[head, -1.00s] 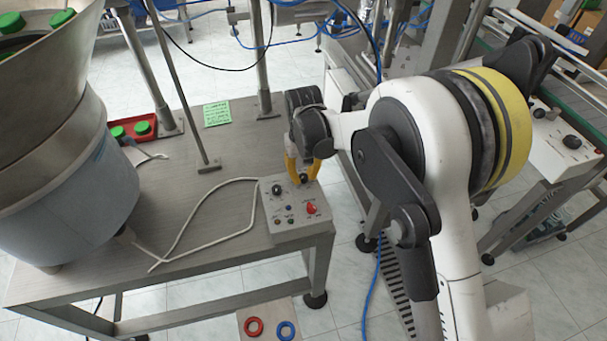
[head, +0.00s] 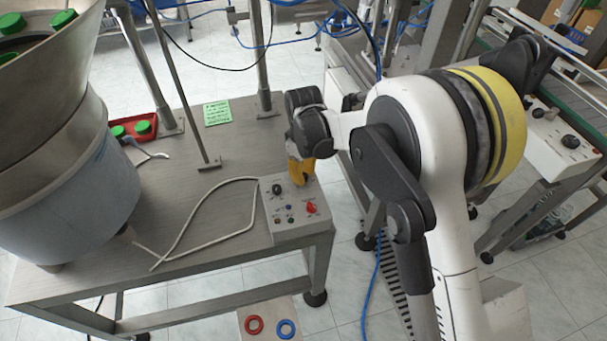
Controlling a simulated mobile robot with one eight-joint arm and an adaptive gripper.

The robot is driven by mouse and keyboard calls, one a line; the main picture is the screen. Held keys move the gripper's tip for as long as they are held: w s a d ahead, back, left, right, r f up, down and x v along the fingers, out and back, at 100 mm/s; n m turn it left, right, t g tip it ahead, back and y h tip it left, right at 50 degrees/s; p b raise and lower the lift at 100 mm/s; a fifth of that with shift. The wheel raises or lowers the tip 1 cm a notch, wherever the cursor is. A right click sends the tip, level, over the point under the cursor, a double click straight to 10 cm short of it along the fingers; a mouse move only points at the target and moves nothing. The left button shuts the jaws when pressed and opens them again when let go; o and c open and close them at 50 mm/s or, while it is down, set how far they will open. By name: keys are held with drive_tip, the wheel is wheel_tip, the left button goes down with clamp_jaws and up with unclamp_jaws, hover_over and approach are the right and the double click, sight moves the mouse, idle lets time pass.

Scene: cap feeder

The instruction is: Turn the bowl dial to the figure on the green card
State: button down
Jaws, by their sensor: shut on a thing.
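A light grey control box (head: 298,226) sits at the table's front right corner. It has a black dial (head: 277,189) at its upper left, a red knob (head: 311,208) and small coloured buttons. My gripper (head: 299,181) points down at the box's upper right, its yellow fingers shut on a second black dial there. The fingers hide that dial, so its pointer does not show. The labels are too small to tell which dial is the bowl's. The green card (head: 217,113) lies on the table further back; its writing is too small to read.
A large metal bowl feeder (head: 50,160) fills the left. A red tray (head: 134,131) with green caps stands beside it. A thin upright post (head: 188,90) and a pale cable (head: 190,225) are left of the box. Another control box (head: 560,140) stands at right.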

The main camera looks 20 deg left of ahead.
sight(304, 176)
idle(0.4)
drive_tip(key=c, duration=1.2)
unclamp_jaws()
wheel_tip(304, 176, up, 12)
